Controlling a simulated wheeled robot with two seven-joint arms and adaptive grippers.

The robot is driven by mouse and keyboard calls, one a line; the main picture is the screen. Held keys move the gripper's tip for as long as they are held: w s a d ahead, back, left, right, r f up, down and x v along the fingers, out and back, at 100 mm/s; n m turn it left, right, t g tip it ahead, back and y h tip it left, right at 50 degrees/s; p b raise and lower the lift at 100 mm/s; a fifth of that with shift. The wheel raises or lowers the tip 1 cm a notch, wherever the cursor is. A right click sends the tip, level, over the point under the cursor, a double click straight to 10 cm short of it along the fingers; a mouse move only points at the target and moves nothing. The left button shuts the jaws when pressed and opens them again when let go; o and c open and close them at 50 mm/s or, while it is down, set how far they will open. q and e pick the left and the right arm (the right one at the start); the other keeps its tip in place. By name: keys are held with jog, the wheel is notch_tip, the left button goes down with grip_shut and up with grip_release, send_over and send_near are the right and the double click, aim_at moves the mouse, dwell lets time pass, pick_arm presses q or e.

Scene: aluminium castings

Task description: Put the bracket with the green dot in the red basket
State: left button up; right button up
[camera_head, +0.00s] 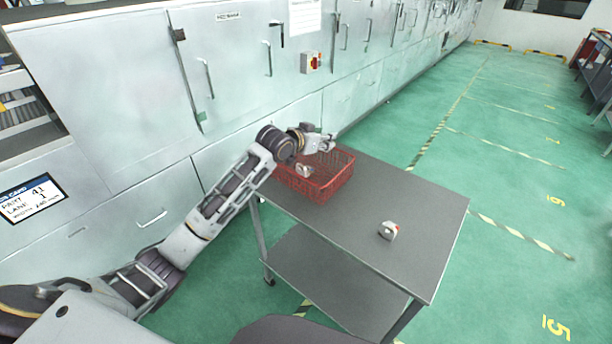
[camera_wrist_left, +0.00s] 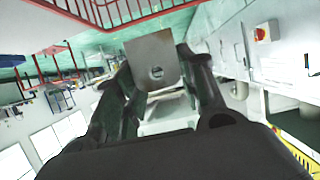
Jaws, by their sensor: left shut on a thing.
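My left gripper (camera_head: 325,142) is at the back edge of the red basket (camera_head: 343,180), above its rim. In the left wrist view, the left gripper (camera_wrist_left: 158,85) is shut on a flat grey metal bracket (camera_wrist_left: 152,49) with a hole in its plate. I see no dot on the side of it that faces the camera. The basket's red wire rim (camera_wrist_left: 128,22) crosses the top of that view. Another small silver bracket (camera_head: 304,171) shows inside the basket. A bracket with a red dot (camera_head: 388,231) stands apart on the table. My right gripper is not in view.
The basket stands at the far left end of a grey two-shelf table (camera_head: 365,210). The tabletop is clear around the red-dot bracket. A long row of pale machine cabinets (camera_head: 110,90) runs behind the table. Green floor lies open to the right.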

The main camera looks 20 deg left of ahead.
pick_arm(q)
jog(key=shift+w+f, duration=0.15)
jog(key=shift+w, duration=0.05)
